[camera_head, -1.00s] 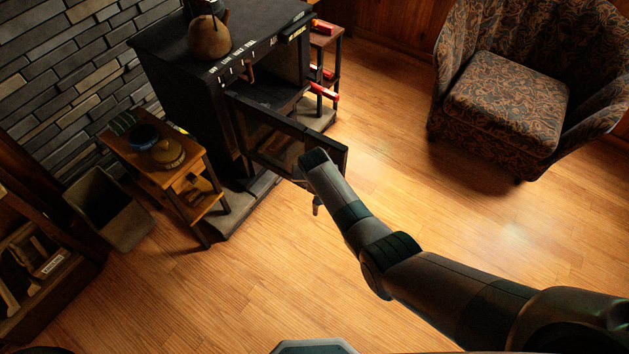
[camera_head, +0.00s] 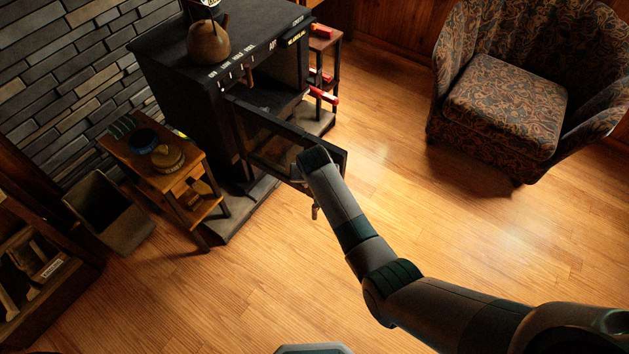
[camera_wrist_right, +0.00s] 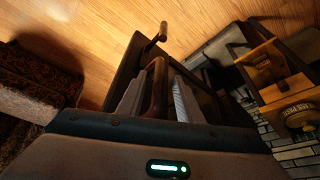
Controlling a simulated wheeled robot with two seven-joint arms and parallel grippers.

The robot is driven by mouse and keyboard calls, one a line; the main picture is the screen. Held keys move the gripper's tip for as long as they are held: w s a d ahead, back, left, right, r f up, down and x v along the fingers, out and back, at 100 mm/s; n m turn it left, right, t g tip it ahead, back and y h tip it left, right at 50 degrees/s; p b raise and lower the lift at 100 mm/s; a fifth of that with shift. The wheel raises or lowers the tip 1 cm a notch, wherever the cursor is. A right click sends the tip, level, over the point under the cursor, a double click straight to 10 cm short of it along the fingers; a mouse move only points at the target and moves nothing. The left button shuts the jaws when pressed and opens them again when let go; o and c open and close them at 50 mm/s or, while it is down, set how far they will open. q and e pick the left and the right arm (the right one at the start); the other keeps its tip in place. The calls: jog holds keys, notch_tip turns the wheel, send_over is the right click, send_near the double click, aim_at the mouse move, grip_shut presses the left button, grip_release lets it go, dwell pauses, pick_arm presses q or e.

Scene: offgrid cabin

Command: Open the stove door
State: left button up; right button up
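The black stove (camera_head: 180,90) stands at the upper middle of the head view. Its door (camera_head: 270,140) is swung out wide from the front, and part of the dark interior shows. My right gripper (camera_wrist_right: 160,85) is at the door's outer end. In the right wrist view its two fingers are apart, on either side of a brown bar (camera_wrist_right: 156,92) at the door (camera_wrist_right: 127,72). Gaps seem to show beside the bar; contact cannot be told. A small crank-like handle (camera_wrist_right: 154,42) sticks out beyond. In the head view my wrist hides the fingertips. My left gripper is out of view.
A small wooden table (camera_head: 190,158) with pots stands left of the stove, beside a grey bin (camera_head: 110,215). A kettle (camera_head: 208,42) sits on the stove. A patterned armchair (camera_head: 505,105) is at right. The wooden floor (camera_head: 230,300) in front is clear.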

jog(key=shift+v, duration=0.85)
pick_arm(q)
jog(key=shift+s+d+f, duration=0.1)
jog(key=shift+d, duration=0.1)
pick_arm(e)
jog(key=shift+s+d, duration=0.1)
jog(key=shift+s, duration=0.05)
